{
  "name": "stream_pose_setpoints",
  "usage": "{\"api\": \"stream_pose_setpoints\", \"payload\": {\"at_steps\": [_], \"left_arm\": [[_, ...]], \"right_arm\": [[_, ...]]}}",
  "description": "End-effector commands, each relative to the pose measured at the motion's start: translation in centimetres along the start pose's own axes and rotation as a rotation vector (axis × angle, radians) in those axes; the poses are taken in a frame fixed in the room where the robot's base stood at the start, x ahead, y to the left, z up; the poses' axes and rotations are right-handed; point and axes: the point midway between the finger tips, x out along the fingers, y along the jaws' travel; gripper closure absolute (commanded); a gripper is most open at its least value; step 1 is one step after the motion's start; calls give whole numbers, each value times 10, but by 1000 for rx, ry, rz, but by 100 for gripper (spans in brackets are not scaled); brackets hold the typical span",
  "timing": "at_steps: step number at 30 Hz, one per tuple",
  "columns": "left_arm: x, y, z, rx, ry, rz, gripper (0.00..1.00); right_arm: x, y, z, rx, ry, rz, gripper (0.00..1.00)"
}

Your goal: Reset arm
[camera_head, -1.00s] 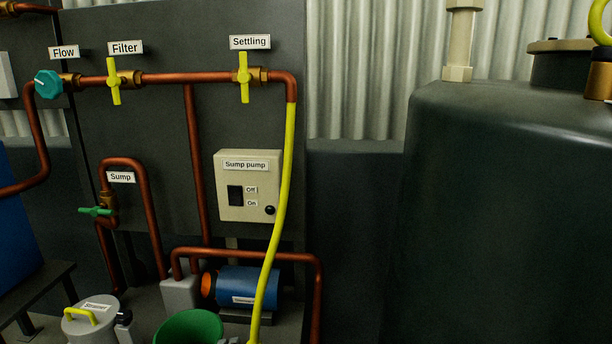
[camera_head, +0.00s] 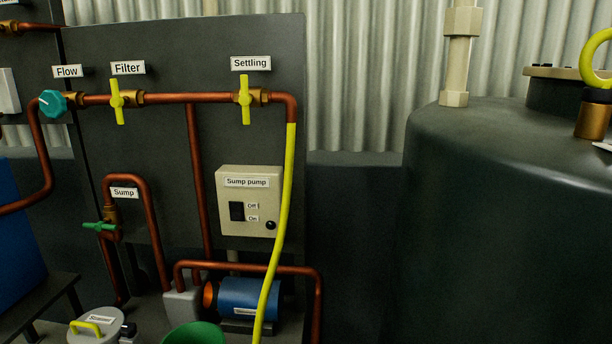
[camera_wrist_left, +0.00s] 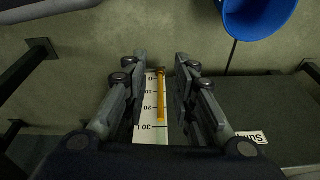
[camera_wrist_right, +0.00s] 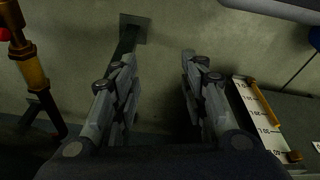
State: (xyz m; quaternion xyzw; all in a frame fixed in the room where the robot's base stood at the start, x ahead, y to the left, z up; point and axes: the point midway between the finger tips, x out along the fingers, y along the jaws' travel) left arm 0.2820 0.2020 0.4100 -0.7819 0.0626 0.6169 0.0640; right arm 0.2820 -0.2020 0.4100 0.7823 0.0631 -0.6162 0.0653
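My left gripper (camera_wrist_left: 160,75) shows in the left wrist view. Its fingers are apart with nothing held between them. A white scale with numbers (camera_wrist_left: 146,112) and an amber tube shows past the gap between the fingers. My right gripper (camera_wrist_right: 158,75) shows in the right wrist view. Its fingers are apart and the space between them is empty, with bare floor beyond. A similar white scale (camera_wrist_right: 258,105) shows to the right of its fingers. Neither gripper shows in the head view.
The head view shows a dark panel with copper pipes, yellow Filter (camera_head: 117,101) and Settling (camera_head: 245,98) handles, a teal Flow knob (camera_head: 52,103), a green Sump handle (camera_head: 99,227) and a Sump pump box (camera_head: 248,201). A large dark tank (camera_head: 500,220) stands right. A blue container (camera_wrist_left: 258,15) shows in the left wrist view.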

Motion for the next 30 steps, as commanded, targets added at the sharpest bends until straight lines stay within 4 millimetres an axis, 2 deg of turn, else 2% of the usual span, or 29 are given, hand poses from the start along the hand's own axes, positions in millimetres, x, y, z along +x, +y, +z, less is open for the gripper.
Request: {"api": "stream_pose_setpoints", "payload": {"at_steps": [7,12,21,26,30], "left_arm": [[30,3,44,10,-48,5,75],[45,4,88,18,-79,8,75],[41,4,174,30,-126,12,75],[35,4,201,34,-138,13,75],[35,4,202,34,-139,13,75]], "right_arm": [[30,-3,44,-8,-49,-5,60],[44,-5,89,-15,-80,-9,60],[40,-5,175,-27,-128,-13,60],[35,-4,202,-31,-140,-14,60],[35,-4,203,-31,-140,-14,60]]}}
